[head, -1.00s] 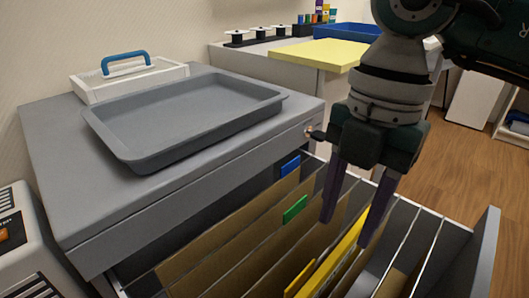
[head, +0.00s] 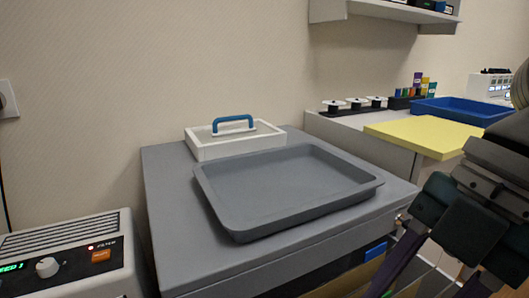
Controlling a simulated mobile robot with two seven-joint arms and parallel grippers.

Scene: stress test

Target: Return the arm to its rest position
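My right gripper (head: 425,287) is at the lower right edge of the head view. Its two purple fingers are spread and point down, with nothing seen between them. The fingertips are near or past the bottom edge of the picture. Below it is the open file drawer, of which a blue tab (head: 375,249) and a brown folder (head: 358,278) show. The gripper is to the right of the grey cabinet (head: 176,222). My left gripper is not in view.
A grey tray (head: 290,186) and a white box with a blue handle (head: 226,148) are on the cabinet. A panel device (head: 75,245) stands at lower left. A yellow board (head: 425,134) and blue bin (head: 462,110) are at right. The wall is behind.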

